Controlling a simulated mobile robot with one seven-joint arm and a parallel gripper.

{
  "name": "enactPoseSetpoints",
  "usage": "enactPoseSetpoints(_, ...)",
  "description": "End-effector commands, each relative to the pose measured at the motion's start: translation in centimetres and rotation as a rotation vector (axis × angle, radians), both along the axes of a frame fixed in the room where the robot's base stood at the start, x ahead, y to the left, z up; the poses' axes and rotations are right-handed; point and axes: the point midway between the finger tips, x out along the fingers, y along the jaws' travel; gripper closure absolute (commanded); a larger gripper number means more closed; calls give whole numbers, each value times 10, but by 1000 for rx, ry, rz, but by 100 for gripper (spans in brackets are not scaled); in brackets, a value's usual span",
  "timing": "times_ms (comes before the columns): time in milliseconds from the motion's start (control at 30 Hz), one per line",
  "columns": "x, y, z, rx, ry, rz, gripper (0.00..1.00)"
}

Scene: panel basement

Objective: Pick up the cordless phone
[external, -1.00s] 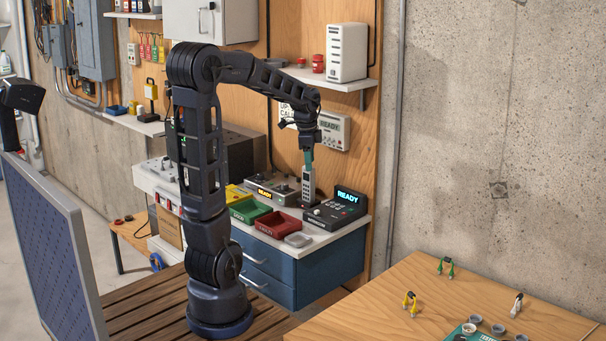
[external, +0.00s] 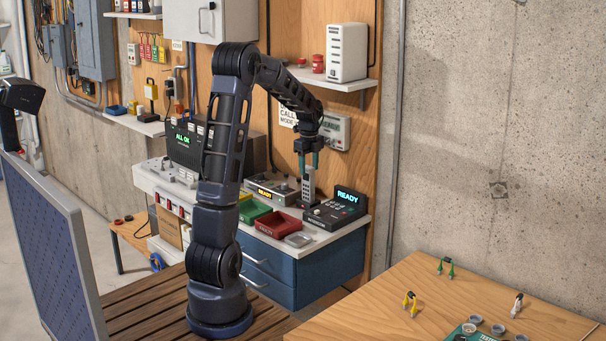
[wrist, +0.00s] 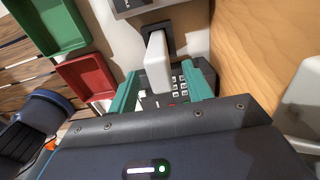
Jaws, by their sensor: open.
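The cordless phone (external: 309,187) is a light grey handset with dark keys, standing upright on the bench at the foot of the wooden panel. In the wrist view its pale body (wrist: 157,62) rises from a dark base. My gripper (external: 309,165) points down at the phone's top end, its two teal fingers apart. In the wrist view the fingers (wrist: 161,82) appear on either side of the handset, with the handset's upper part between and just ahead of them. I cannot tell whether either finger touches it.
A dark console with a lit READY screen (external: 342,200) stands close on the phone's right. A red bin (external: 278,223) and a green bin (external: 254,211) lie to the front left. A grey box with a yellow display (external: 272,189) is on the left. The wooden panel (wrist: 258,45) is close by.

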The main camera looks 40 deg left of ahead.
Motion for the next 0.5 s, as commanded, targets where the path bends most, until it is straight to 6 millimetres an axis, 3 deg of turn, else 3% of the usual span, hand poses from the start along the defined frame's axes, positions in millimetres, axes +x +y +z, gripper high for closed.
enactPoseSetpoints(500,0,-1,-47,-1,1,2,50)
